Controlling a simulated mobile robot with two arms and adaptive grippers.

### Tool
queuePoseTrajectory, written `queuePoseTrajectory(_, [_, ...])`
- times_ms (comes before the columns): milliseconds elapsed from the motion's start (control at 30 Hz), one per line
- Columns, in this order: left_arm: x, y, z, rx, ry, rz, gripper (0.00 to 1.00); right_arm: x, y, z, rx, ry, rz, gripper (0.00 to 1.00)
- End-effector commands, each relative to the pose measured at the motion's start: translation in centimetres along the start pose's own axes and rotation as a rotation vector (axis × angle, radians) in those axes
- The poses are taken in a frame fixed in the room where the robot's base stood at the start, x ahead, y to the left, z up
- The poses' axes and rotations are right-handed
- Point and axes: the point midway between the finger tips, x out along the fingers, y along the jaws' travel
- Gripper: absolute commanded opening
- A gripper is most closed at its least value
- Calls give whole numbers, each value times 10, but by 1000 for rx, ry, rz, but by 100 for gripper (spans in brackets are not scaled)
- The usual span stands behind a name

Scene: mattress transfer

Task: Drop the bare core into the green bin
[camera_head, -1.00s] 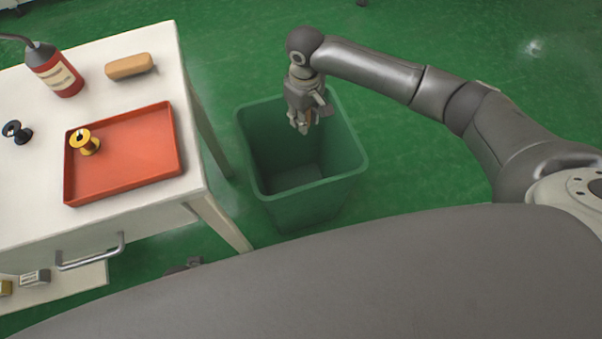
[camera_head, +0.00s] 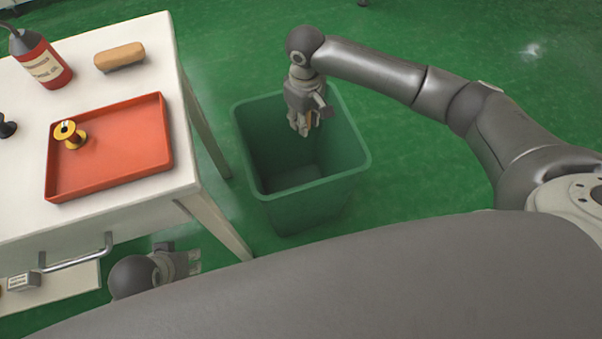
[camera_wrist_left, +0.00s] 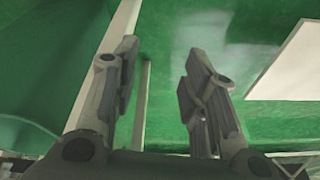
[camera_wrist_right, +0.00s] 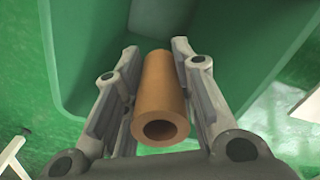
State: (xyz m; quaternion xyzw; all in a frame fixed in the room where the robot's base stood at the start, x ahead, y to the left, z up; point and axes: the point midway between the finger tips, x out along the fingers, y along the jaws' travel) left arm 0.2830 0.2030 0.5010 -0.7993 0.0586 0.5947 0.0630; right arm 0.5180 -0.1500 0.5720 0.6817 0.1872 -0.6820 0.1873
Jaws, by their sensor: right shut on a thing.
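The bare core is a hollow brown tube (camera_wrist_right: 165,90) in the right wrist view. My right gripper (camera_wrist_right: 155,75) is shut on it, one finger on each side. In the head view my right gripper (camera_head: 302,128) points down over the mouth of the green bin (camera_head: 318,184), and the core is mostly hidden by the fingers. The bin's wall and inside also show behind the core in the right wrist view (camera_wrist_right: 225,50). My left gripper (camera_head: 193,263) is low beside the white table; the left wrist view shows its fingers (camera_wrist_left: 160,70) apart and empty.
A white table (camera_head: 120,222) stands left of the bin. On it are an orange tray (camera_head: 125,165) with a yellow spool (camera_head: 70,134), a red bottle (camera_head: 42,62), a tan block (camera_head: 119,56) and a black spool (camera_head: 6,127). Green floor right of the bin is clear.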

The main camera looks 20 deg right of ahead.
Motion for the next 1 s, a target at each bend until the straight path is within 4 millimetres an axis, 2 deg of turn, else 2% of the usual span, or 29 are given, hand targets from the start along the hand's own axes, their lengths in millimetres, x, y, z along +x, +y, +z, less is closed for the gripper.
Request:
queuePoseTrajectory(33, [1, 0, 2, 0, 7, -1, 40, 9, 0, 0, 0, 0, 1, 2])
queuePoseTrajectory(200, [-13, -1, 3, -1, 15, -3, 40, 17, 0, 0, 0, 1, 1, 2])
queuePoseTrajectory(433, [-24, -1, 5, -2, 20, -4, 40, 20, 0, 0, 0, 1, 1, 2])
queuePoseTrajectory(733, [-26, -1, 5, -2, 21, -4, 40, 19, 0, 0, 0, 1, 1, 2])
queuePoseTrajectory(767, [-26, -1, 5, -2, 21, -4, 40, 19, 0, 0, 0, 1, 1, 28])
queuePoseTrajectory(933, [-26, -1, 5, -2, 21, -4, 40, 19, 0, 0, 0, 0, 0, 50])
queuePoseTrajectory(1000, [-26, -1, 5, -2, 21, -4, 40, 19, 0, 0, 0, 0, 0, 51])
